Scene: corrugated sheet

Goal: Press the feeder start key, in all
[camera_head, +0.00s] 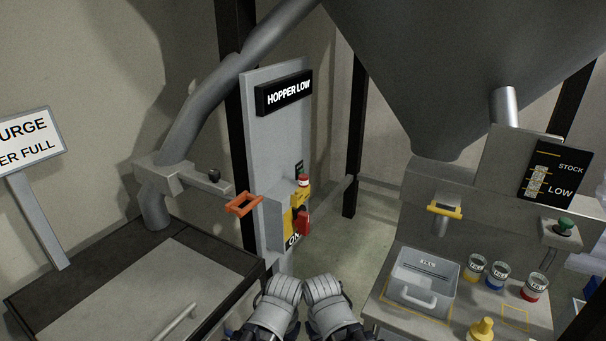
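A green button (565,224) sits on a small grey box (560,236) at the right, on the front of the feeder under the big hopper. A black knob (214,174) stands on a grey bracket at the left. No readable label says which is the feeder start key. My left gripper (284,287) and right gripper (322,288) are side by side at the bottom middle, far from both controls. Their fingertips are not clear enough to show whether they are open or shut.
A STOCK LOW gauge (552,174) is above the green button. A grey bin (422,279), several labelled pots and a yellow bottle (482,329) are on the right bench.

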